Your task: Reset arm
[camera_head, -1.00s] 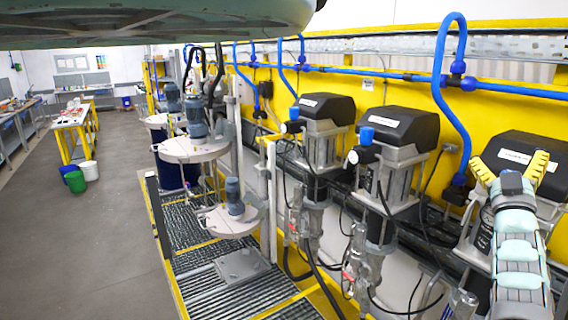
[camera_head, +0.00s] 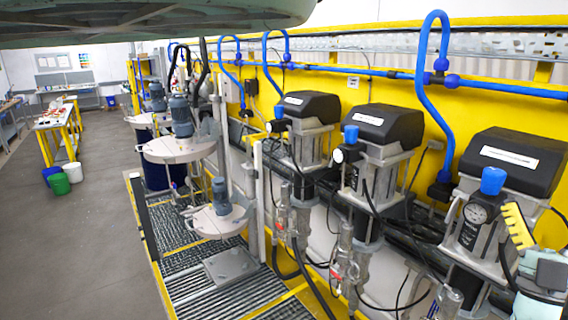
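My gripper (camera_head: 519,228) is at the lower right edge of the head view. One yellow ridged finger shows, leaning out to the left of the pale green-grey gripper body. The other finger is cut off by the frame edge. The visible finger is splayed away from the middle, so the gripper looks open, with nothing seen in it. It appears in front of the nearest black-topped pump unit (camera_head: 513,160), apart from it as far as I can tell.
More black-topped pump units (camera_head: 385,126) line the yellow wall with blue pipes (camera_head: 425,85). Round-lidded drum agitators (camera_head: 222,220) stand left of them above a grated platform (camera_head: 205,285). Open grey floor (camera_head: 85,240) lies at the left. A yellow-framed table (camera_head: 57,122) and buckets (camera_head: 60,184) are farther back.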

